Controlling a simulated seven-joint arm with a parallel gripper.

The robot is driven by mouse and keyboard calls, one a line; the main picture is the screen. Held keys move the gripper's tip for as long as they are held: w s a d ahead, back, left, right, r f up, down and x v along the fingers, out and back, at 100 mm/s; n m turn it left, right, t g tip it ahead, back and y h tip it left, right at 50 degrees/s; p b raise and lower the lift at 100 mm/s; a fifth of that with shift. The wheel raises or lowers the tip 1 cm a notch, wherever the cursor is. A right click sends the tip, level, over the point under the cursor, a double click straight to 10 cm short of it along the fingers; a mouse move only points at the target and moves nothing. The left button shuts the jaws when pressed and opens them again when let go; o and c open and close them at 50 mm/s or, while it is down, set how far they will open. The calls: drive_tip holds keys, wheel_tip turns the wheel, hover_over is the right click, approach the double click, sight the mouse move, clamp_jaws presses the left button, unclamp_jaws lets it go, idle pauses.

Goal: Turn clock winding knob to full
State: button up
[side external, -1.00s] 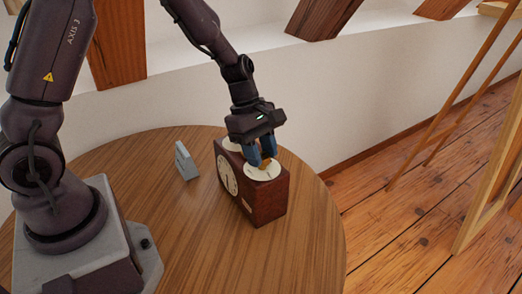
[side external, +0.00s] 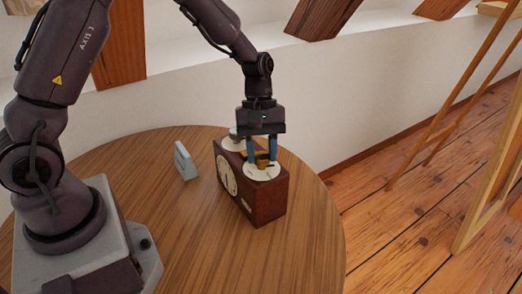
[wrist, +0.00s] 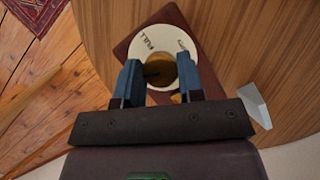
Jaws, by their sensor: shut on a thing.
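The clock (side external: 262,205) is a dark red-brown wooden box with a white face on its left side. It stands upright on the round table. On its top is a cream dial plate (wrist: 152,39), with "FULL" lettered near its upper left in the wrist view. A brass-coloured winding knob (wrist: 186,72) sits at the plate's middle. My gripper (side external: 263,160) points down from above, its two blue fingers on either side of the knob and shut on it. In the wrist view my gripper (wrist: 160,75) hides part of the knob and plate.
A second round dial (side external: 236,144) is on the clock's top behind my gripper, partly hidden. A small grey wedge-shaped object (side external: 185,161) stands on the wooden table (side external: 185,240), left of the clock. The white wall is close behind the table. The table's front is clear.

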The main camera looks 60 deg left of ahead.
drive_tip(key=m, duration=0.2)
drive_tip(key=m+g+y, duration=0.1)
drive_tip(key=m, duration=0.2)
drive_tip(key=shift+w+m+g, duration=0.15)
drive_tip(key=shift+m+g, duration=0.15)
drive_tip(key=m+y, duration=0.1)
drive_tip(key=m, duration=0.2)
drive_tip(key=m+y, duration=0.1)
drive_tip(key=m, duration=0.1)
drive_tip(key=shift+d+m+g, duration=0.15)
drive_tip(key=shift+m+g, duration=0.25)
drive_tip(key=shift+y, duration=0.3)
drive_tip(key=o, duration=0.9)
drive_tip(key=shift+o, duration=0.2)
drive_tip(key=v, duration=1.3)
